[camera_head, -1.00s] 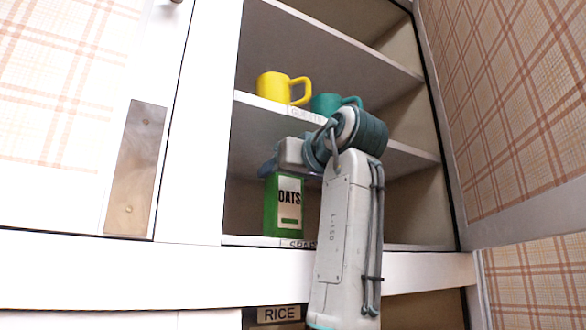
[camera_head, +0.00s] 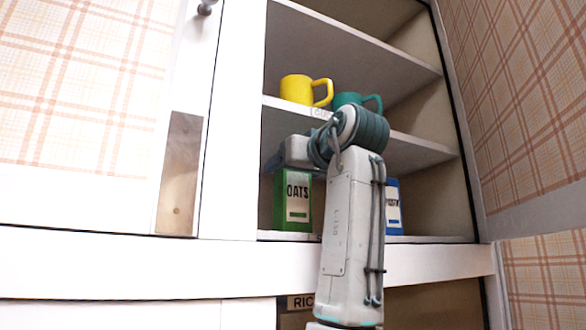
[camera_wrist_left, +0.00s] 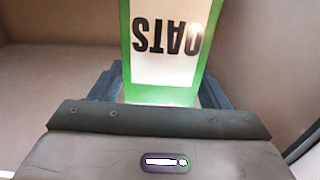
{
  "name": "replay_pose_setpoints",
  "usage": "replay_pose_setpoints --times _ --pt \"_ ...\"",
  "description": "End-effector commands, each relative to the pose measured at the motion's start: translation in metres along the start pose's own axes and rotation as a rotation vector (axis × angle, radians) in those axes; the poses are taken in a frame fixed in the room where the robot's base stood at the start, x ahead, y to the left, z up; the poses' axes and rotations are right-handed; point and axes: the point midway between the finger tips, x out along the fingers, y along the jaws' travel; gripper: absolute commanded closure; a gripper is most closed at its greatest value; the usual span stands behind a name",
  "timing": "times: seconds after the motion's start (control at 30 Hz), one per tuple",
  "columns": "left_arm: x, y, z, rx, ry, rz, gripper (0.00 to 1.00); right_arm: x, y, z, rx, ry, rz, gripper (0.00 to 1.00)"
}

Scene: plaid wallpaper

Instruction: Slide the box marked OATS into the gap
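The green OATS box (camera_head: 292,200), with a white label, is upright at the left front of the cupboard's lower shelf (camera_head: 430,239). Whether its base touches the shelf is not clear. My left gripper (camera_head: 287,166) is at the top of the box. In the left wrist view the box (camera_wrist_left: 165,50) is between the two blue fingers (camera_wrist_left: 163,95), which appear closed against its sides. A blue box (camera_head: 394,207) with a white label stands to the right, partly hidden by my left arm. The space between the boxes is mostly hidden by that arm. My right gripper is not in view.
A yellow mug (camera_head: 296,90) and a teal mug (camera_head: 371,103) stand on the shelf above (camera_head: 420,148). A white cupboard upright (camera_head: 232,130) bounds the left side. A RICE label (camera_head: 301,302) shows below. The lower shelf looks clear right of the blue box.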

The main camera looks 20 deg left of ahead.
Motion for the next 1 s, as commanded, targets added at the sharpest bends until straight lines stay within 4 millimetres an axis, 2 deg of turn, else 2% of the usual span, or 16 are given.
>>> replay_pose_setpoints --times 0.3,0.43,0.5,0.57,0.8,1.0 --pt "0.000 0.000 0.000 0.000 0.000 0.000 0.18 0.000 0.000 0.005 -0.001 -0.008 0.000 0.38" --pt "-0.007 0.001 0.001 0.000 0.001 0.002 0.18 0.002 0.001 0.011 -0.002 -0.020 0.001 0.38" --pt "-0.016 0.001 0.001 0.000 0.001 0.003 0.18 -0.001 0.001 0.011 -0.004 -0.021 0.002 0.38" --pt "-0.027 0.001 0.001 -0.001 0.002 0.003 0.18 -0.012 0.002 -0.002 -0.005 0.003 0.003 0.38" --pt "-0.085 0.001 0.002 -0.001 0.002 0.004 0.18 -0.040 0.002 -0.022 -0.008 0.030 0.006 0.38" --pt "-0.098 0.000 0.002 0.000 0.001 0.000 0.18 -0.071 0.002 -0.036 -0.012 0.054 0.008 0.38"
